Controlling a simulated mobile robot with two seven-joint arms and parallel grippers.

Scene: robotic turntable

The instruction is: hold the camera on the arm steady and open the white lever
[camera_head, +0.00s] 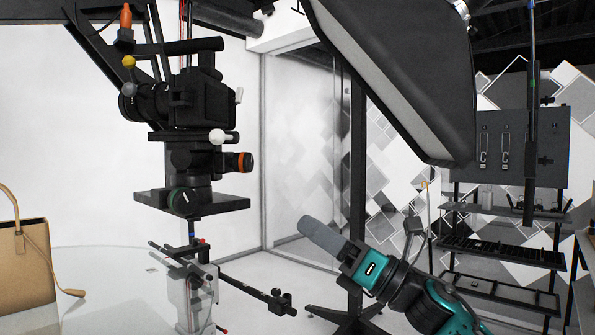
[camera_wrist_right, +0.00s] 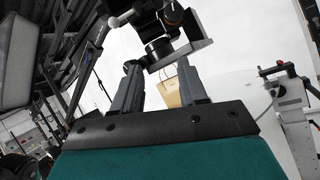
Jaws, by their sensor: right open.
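The black camera (camera_head: 200,95) is mounted on a black arm head at the upper left in the head view. My left gripper is not in view.
A tan bag (camera_head: 35,262) stands at the lower left on a round glass turntable (camera_head: 120,285). A black bar with clamps (camera_head: 250,288) extends below the camera. A large softbox (camera_head: 400,80) hangs at the upper right. Shelves (camera_head: 500,255) stand at the right.

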